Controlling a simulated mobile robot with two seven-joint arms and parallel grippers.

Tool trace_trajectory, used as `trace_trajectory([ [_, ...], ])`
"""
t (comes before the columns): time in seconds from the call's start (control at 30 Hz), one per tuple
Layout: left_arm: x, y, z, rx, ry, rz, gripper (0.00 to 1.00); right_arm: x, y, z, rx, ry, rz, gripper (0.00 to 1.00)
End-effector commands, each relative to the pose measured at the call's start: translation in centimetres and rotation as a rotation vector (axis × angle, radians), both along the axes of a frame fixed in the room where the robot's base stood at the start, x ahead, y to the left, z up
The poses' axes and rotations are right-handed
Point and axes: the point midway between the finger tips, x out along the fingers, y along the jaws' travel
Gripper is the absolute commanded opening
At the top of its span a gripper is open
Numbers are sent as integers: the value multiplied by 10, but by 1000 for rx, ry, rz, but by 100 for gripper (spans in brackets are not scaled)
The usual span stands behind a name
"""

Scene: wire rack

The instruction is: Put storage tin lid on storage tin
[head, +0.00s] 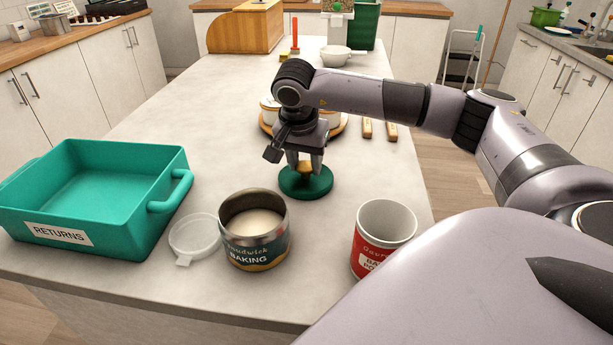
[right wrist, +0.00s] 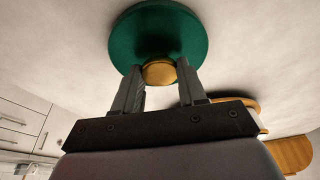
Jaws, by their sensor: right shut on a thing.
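The green lid (head: 305,183) with a yellow knob lies flat at or just above the countertop, right of and behind the storage tin. In the right wrist view, the lid (right wrist: 150,32) shows beyond my fingertips. My right gripper (head: 305,165) points down, shut on the knob (right wrist: 160,72). Whether the lid touches the counter is hard to tell. The storage tin (head: 256,251) stands upright, open at the top, with a dark green band reading BAKING and pale contents inside. My left gripper is not in view.
A teal RETURNS tray (head: 136,221) stands at the left. A clear plastic lid (head: 195,237) lies against or close beside the tin's left. A red and white canister (head: 380,241) stands open at the right. A round wooden board (head: 265,127) and wooden-handled items (head: 367,129) lie behind my gripper.

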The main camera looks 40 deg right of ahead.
Motion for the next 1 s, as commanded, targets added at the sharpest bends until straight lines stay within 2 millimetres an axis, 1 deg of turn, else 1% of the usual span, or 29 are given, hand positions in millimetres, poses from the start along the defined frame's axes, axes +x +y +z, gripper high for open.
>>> trace_trajectory([
  [0.5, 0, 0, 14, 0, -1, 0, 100, 0, 0, 17, 0, -1, 1, 0],
  [0.77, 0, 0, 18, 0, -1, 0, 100, 0, 0, 22, 0, -1, 1, 0],
  [1.0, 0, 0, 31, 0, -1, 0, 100, 0, 0, 38, 0, -1, 1, 0],
])
